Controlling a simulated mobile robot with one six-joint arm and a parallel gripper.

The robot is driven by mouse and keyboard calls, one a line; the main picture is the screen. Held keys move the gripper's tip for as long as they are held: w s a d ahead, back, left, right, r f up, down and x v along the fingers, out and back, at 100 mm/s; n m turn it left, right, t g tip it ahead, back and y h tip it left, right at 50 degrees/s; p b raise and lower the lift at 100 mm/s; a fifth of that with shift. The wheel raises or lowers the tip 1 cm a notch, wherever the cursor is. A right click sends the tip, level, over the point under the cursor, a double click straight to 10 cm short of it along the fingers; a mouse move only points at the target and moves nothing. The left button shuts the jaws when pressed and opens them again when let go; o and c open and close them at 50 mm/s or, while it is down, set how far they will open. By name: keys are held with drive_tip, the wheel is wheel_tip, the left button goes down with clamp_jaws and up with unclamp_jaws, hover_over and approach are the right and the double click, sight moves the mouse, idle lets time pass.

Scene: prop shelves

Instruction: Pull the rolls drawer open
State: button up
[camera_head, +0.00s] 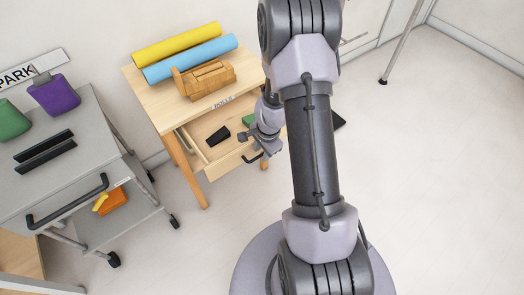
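The drawer (200,130) under the light wooden table is pulled part way out, and I see into it from above. A "ROLLS" label (223,103) is on the table edge above it. A dark block (218,136) and a green thing (247,120) lie inside. The dark bar handle (251,159) is on the drawer's front. My gripper (262,148) is right at the handle, over the drawer's right front part. The fingers are small and partly merge with the handle, so I cannot tell whether they are closed around it.
The wooden table (150,93) bears a yellow roll (176,44), a blue roll (190,58) and a wooden block-like item (205,79). A grey cart (85,150) with purple and green items stands at left. Floor (200,250) before the drawer is clear.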

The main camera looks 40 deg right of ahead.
drive_tip(key=s+r+p, duration=0.3)
drive_tip(key=r+p, duration=0.7)
drive_tip(key=r, duration=0.7)
drive_tip(key=shift+s, duration=0.15)
drive_tip(key=shift+d, duration=0.1)
